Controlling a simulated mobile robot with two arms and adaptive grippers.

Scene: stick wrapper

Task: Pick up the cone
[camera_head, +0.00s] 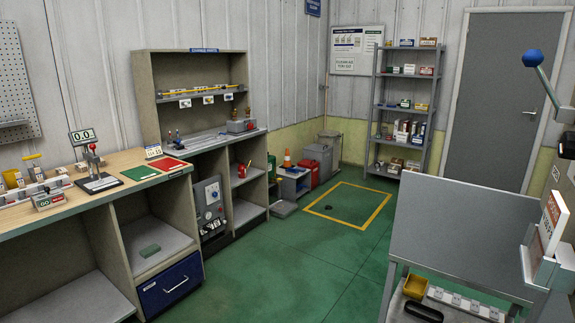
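A small orange cone (287,158) stands upright at the back of the room, on top of a low grey-white cabinet (302,181) beside the grey bins. It is small and far off in the head view, so its details are hard to make out. Neither of my grippers is in view.
A wooden workbench (100,187) with several tools runs along the left. A grey metal table (455,225) stands at the front right. A red bin (307,176) is near the cone. The green floor (305,258) is clear between bench and table, up to a yellow floor outline (384,205).

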